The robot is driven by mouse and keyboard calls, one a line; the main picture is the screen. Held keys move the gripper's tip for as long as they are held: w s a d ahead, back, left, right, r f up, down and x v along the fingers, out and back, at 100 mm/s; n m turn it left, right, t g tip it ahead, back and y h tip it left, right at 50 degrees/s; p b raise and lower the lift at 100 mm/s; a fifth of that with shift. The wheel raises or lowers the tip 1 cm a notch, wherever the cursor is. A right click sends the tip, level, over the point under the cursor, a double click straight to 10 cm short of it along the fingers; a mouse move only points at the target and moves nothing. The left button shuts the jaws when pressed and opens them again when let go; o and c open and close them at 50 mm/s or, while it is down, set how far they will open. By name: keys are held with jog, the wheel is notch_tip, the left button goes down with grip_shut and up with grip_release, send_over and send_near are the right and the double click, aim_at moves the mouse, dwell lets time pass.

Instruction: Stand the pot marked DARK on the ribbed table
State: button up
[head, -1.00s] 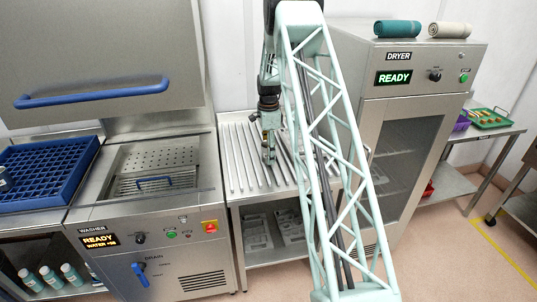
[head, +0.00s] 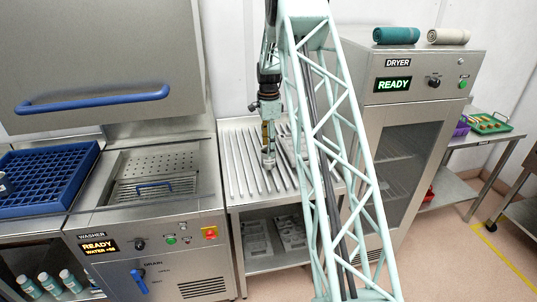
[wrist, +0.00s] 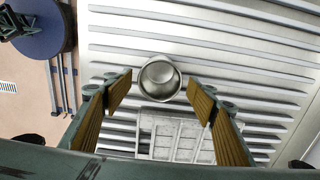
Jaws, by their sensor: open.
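A round, open-topped metal pot (wrist: 160,78) shows from above in the wrist view, upright over the ribbed table (wrist: 240,50). No marking on it can be read, so I cannot tell if it is the one marked DARK. My gripper (wrist: 159,94) is open, with one finger on each side of the pot and visible gaps between. In the head view my gripper (head: 268,150) points down over the ribbed table (head: 238,165). The pot is too small to make out clearly there.
A grey slotted mould (wrist: 178,137) lies close to the pot in the wrist view. The washer (head: 150,235) stands left of the table, with a blue rack (head: 45,180) beyond. The dryer (head: 405,125) stands right, its door shut. The table's left part is clear.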

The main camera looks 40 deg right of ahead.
jog(key=shift+r, duration=2.45)
